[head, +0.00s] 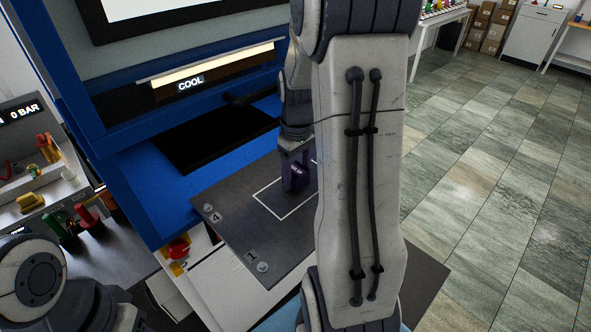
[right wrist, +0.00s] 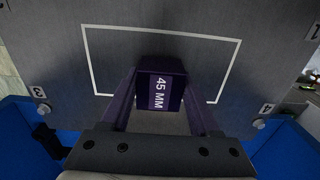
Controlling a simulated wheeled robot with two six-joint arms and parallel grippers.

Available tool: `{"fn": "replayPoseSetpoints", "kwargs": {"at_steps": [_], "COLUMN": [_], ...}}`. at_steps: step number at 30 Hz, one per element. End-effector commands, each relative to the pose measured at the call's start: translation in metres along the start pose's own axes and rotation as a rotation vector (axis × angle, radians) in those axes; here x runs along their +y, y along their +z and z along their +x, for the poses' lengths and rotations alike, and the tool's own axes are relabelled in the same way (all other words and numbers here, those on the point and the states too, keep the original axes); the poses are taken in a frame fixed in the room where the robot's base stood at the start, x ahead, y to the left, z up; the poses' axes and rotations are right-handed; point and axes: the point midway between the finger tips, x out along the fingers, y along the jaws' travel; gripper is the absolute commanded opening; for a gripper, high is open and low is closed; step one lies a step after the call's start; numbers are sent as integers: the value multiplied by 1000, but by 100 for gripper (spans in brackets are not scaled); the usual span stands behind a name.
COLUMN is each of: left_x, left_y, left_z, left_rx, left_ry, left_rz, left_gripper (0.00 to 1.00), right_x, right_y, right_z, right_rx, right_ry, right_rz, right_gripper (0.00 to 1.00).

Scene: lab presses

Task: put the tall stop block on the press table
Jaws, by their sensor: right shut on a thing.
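A dark block with a purple band lettered "45 MM" (right wrist: 160,88) sits between the fingers of my right gripper (right wrist: 162,105). The gripper is shut on it. In the head view the right gripper (head: 295,174) is low over the grey press table (head: 228,228), by the white outlined rectangle, mostly hidden behind my arm. The press table (right wrist: 60,65) also fills much of the right wrist view, with the block over the rectangle's near side. I cannot tell whether the block touches the plate. My left arm shows at the lower left; its gripper is out of view.
Numbered corner studs (head: 263,267) stand on the plate. A red button (head: 177,250) is below its left edge. A bench of coloured fittings (head: 85,215) is at left. Open tiled floor lies right.

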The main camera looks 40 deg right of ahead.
Motion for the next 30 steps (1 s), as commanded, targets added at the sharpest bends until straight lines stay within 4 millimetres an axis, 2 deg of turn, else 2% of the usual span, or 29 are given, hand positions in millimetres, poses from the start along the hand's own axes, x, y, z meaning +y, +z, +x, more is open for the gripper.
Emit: {"fn": "replayPoseSetpoints", "kwargs": {"at_steps": [13, 14, 15, 16, 25, 27, 30], "left_x": [0, 0, 0, 0, 0, 0, 0], "left_y": [0, 0, 0, 0, 0, 0, 0], "left_z": [1, 0, 0, 0, -1, -4, 2], "left_rx": [0, 0, 0, 0, 0, 0, 0], "left_ry": [0, 0, 0, 0, 0, 0, 0], "left_rz": [0, 0, 0, 0, 0, 0, 0], "left_gripper": [50, 50, 50, 50, 50, 50, 50], "right_x": [0, 0, 0, 0, 0, 0, 1], "right_y": [0, 0, 0, 0, 0, 0, -1], "right_z": [10, 11, 10, 10, 9, 4, -4], "right_rx": [2, 1, 1, 1, 1, 2, 6], "right_ry": [1, 1, 1, 1, 1, 1, 4], "right_rz": [-1, -1, -1, -1, -1, -1, -1], "right_gripper": [0, 66, 81, 92, 92, 92, 92]}}
